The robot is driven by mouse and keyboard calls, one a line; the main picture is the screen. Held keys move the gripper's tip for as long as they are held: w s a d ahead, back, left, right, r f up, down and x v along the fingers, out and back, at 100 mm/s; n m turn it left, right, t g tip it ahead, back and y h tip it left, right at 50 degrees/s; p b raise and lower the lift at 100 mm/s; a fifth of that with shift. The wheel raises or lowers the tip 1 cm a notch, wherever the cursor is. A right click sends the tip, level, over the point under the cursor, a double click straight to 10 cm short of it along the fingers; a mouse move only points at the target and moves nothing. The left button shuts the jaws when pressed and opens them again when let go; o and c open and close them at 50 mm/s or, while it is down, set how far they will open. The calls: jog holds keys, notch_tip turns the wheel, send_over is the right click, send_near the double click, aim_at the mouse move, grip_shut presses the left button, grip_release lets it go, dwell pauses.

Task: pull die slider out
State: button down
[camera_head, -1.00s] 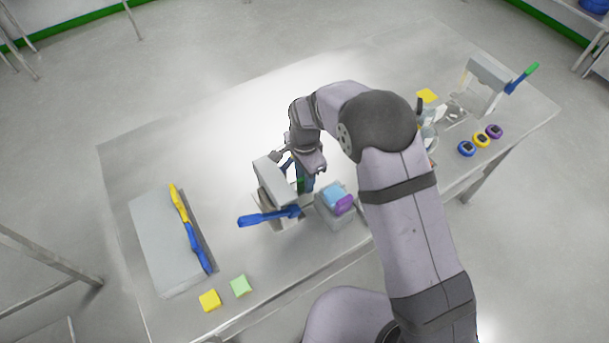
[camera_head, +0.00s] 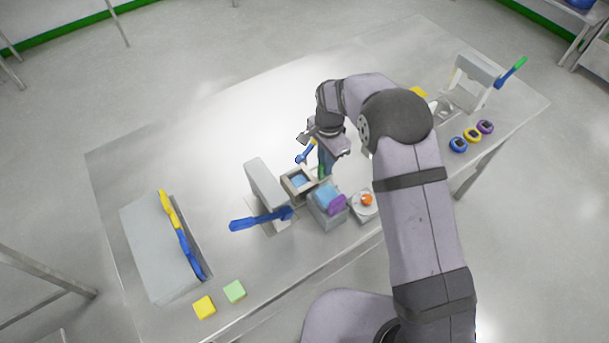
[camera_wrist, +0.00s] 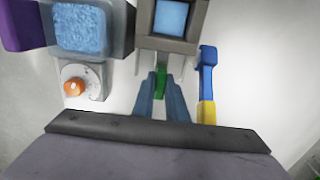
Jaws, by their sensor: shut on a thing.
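The die slider (camera_head: 290,186) is a grey block with a square opening holding blue material. In the head view it sits to the right of the grey press (camera_head: 266,184), which has a blue lever (camera_head: 258,219). In the wrist view the slider (camera_wrist: 183,45) is at the top centre, its green handle (camera_wrist: 161,84) pointing toward me. My gripper (camera_head: 323,170) is shut on this green handle; its two blue-grey fingers (camera_wrist: 161,92) stand on either side of it. The far end of the slider is cut off in the wrist view.
A grey container of blue granules (camera_head: 322,193) with a purple part stands close in front, beside an orange-knobbed device (camera_head: 366,200). A blue-and-yellow tool (camera_head: 303,154) lies just behind my gripper. A second press (camera_head: 470,80) stands far right. The table's back middle is clear.

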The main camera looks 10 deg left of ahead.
jog(key=shift+w+d+r, duration=0.1)
jog(key=shift+w+d, duration=0.9)
jog(key=c, duration=1.8)
grip_release()
jog(key=shift+w+d, duration=0.1)
jog(key=shift+o, duration=0.2)
notch_tip(320, 180, up, 7)
jog(key=b, duration=0.2)
jog(key=shift+r, duration=0.15)
